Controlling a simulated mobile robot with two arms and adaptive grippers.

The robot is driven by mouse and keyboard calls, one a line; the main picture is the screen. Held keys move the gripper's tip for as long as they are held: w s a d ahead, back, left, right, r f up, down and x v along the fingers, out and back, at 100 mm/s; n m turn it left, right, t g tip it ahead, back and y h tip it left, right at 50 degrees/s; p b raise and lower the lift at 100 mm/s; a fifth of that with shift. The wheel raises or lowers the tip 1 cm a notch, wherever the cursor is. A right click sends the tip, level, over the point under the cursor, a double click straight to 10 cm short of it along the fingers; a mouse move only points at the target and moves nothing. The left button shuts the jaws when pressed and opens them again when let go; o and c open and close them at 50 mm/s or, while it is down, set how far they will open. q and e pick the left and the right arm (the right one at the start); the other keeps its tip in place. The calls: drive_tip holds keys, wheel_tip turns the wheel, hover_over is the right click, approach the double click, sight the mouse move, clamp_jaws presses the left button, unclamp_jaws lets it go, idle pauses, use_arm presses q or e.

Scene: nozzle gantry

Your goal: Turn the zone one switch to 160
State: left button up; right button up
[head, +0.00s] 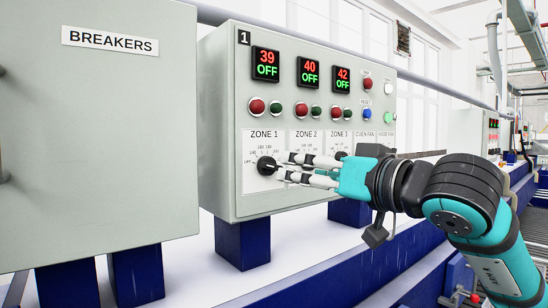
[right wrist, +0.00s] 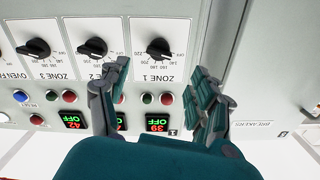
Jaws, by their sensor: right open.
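The zone one switch is a black rotary knob (head: 265,166) under the ZONE 1 label on the grey control panel (head: 222,115). Its display (head: 266,64) reads 39 and OFF. My right gripper (head: 282,167) is open, with its fingertips close to the knob at its right in the head view. In the right wrist view, which is upside down, the knob (right wrist: 159,47) shows in the gap between the fingers of the right gripper (right wrist: 160,70). I cannot tell whether they touch it. The knob's exact setting is too small to read. My left gripper is not in view.
The zone 2 knob (right wrist: 94,47) and zone 3 knob (right wrist: 36,48) sit beside it. Red and green buttons lie above the labels, and a blue reset button (head: 367,114) is further right. A large breakers cabinet (head: 110,130) stands close on the left.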

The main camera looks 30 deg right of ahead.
sight(276, 167)
drive_tip(key=w+p, duration=0.1)
drive_tip(key=w, duration=0.2)
drive_tip(key=w+p, duration=0.1)
drive_tip(key=w, duration=0.3)
drive_tip(key=shift+a+r, duration=0.15)
drive_tip(key=shift+a, duration=0.05)
drive_tip(key=shift+w+p, duration=0.45)
drive_tip(key=shift+w, duration=0.75)
drive_tip(key=shift+s, duration=0.1)
drive_tip(key=c, duration=1.2)
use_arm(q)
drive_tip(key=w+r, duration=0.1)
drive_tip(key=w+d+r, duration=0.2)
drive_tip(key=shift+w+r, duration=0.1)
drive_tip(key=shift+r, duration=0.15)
